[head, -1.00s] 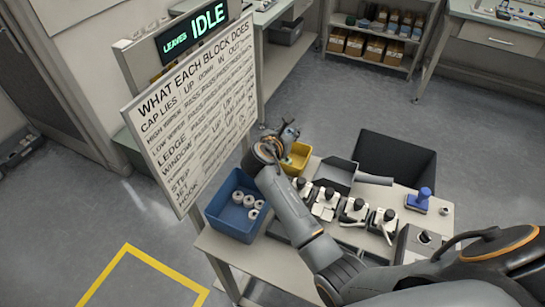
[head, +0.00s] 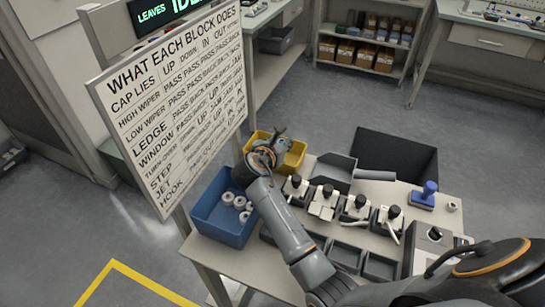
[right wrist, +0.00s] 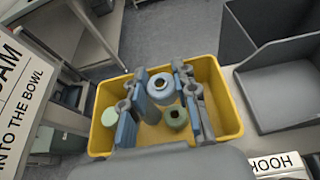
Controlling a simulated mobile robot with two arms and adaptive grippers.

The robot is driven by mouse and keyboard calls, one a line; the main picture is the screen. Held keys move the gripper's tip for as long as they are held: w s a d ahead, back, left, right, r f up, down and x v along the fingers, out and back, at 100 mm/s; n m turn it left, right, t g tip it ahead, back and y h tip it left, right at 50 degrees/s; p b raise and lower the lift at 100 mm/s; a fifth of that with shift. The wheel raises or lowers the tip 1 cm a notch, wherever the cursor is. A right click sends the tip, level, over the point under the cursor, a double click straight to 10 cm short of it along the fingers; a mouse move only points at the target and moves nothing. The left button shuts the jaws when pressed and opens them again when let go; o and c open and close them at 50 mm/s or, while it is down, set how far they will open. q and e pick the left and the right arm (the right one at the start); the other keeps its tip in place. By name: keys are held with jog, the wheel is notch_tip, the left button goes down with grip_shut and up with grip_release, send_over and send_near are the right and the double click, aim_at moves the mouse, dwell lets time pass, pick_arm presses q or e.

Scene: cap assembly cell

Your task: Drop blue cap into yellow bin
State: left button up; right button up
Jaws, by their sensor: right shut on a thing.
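My right gripper (head: 277,142) is over the yellow bin (head: 298,152) at the back of the table in the head view. A green cap (right wrist: 175,118) and a pale green cap (right wrist: 110,116) lie in that bin. In the head view the gripper hides the cap and part of the bin. My left gripper is not in view.
A blue bin (head: 213,226) with several white rings stands left of my arm. A grey tray (head: 335,170), several black-knobbed blocks (head: 322,205) and a blue stamp-like piece (head: 427,195) are to the right. A large sign board (head: 170,110) stands close on the left.

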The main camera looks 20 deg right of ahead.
jog(key=o, duration=0.7)
jog(key=v, duration=0.7)
jog(key=shift+s+a+r, duration=0.1)
jog(key=shift+s+a, duration=0.05)
jog(key=shift+a, duration=0.05)
